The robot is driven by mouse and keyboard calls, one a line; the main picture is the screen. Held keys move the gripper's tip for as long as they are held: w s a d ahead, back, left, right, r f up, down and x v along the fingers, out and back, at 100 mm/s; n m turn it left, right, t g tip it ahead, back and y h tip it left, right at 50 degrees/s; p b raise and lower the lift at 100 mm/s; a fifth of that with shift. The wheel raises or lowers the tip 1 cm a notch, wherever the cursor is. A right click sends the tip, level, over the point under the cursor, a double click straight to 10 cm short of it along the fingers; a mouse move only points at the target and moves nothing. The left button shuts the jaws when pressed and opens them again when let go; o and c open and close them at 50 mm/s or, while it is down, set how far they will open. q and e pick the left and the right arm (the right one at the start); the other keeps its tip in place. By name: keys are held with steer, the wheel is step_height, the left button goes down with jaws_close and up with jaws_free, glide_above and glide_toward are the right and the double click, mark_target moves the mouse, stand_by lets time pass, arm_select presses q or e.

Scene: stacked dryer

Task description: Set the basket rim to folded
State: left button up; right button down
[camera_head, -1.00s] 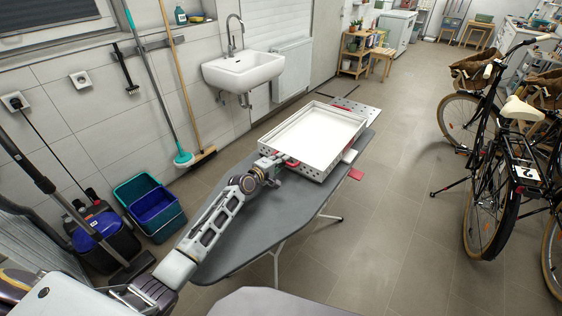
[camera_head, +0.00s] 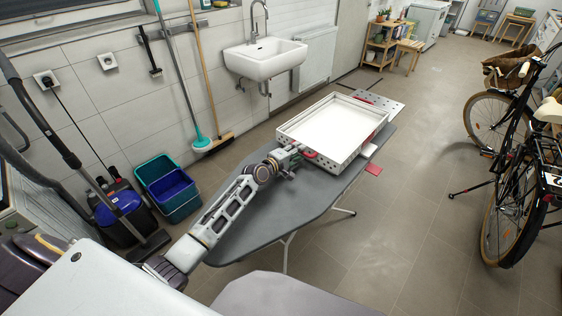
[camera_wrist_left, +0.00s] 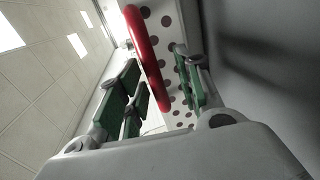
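The basket (camera_head: 336,128) is a white, shallow, open box with perforated sides, lying on a grey ironing board (camera_head: 262,222). Its walls stand up around an empty white floor. A red handle (camera_head: 311,154) is on its near side and also shows in the wrist view (camera_wrist_left: 149,60). My left gripper (camera_head: 292,158) is at the basket's near left corner, by this handle. In the wrist view its green-padded fingers (camera_wrist_left: 160,85) are apart, with the red bar between them and a dotted white wall beside it. Contact with the bar cannot be told. My right gripper is out of view.
A flat perforated plate (camera_head: 381,101) sticks out past the basket's far end. A red tab (camera_head: 373,169) shows at the board's right edge. A sink (camera_head: 265,58), a broom (camera_head: 210,90) and teal and blue buckets (camera_head: 168,188) stand left. Floor right of the board is clear up to the bicycles (camera_head: 515,175).

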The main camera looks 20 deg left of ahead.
arm_select(q)
steer(key=v, duration=1)
steer(key=shift+s, duration=0.3)
steer(key=shift+s+a, duration=0.1)
stand_by(0.7)
